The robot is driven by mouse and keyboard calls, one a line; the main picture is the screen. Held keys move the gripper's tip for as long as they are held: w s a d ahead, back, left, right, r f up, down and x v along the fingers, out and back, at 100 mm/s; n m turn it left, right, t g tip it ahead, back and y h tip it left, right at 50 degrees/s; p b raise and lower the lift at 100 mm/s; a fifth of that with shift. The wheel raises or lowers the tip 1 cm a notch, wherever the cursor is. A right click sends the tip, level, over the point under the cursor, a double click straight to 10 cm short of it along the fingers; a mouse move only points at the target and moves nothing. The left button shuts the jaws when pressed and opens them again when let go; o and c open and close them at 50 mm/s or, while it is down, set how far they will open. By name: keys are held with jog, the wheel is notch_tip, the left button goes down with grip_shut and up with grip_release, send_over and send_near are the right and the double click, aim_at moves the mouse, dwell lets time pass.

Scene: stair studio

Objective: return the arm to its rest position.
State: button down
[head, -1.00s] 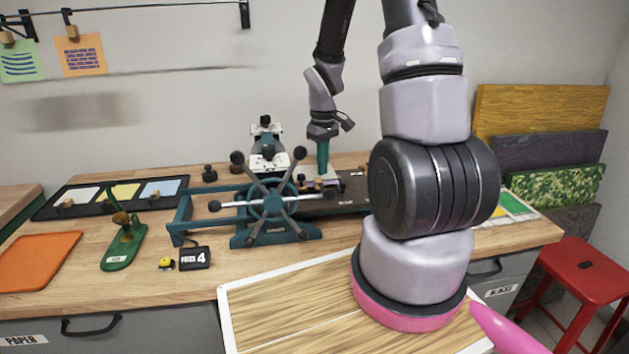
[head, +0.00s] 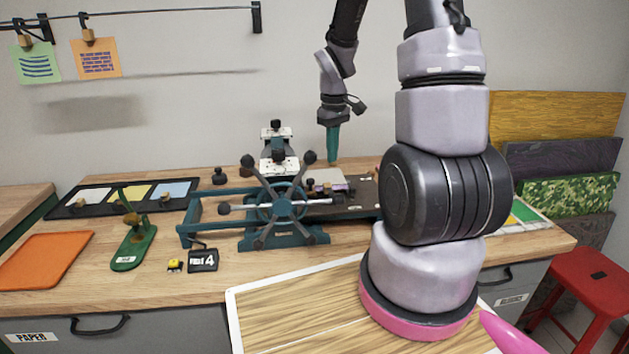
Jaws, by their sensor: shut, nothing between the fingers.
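My arm rises from the pink-ringed base at the front right and bends over above the top edge of the picture. My gripper (head: 333,143) hangs down in the middle back, with its teal fingers shut together and nothing between them. It is above and behind the press bed, apart from the things on the bench as far as I can see. The green press (head: 285,205) with its spoked wheel stands below and to the left of it. A pale plate and small dark-knobbed parts (head: 325,186) lie on the bed under the gripper.
A black tray with coloured pads (head: 122,196), a green stand (head: 134,246), an orange mat (head: 44,260) and a small black sign (head: 203,260) are on the left of the bench. Coloured boards (head: 556,118) lean at the right, with a red stool (head: 590,287) before them.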

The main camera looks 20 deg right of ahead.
jog(key=s+a+r+m+t, duration=0.2)
jog(key=s+r, duration=0.3)
jog(key=r, duration=0.3)
jog(key=s+a+r+m+t+y, duration=0.1)
jog(key=s+a+r+m+t, duration=0.1)
jog(key=s+r, duration=0.4)
jog(key=s+a+r+m+t+y, duration=0.1)
jog(key=s+a+r+m+t, duration=0.2)
jog(key=r, duration=0.9)
jog(key=s+m, duration=0.1)
jog(key=s, duration=0.2)
jog(key=shift+w, duration=0.1)
dwell(0.6)
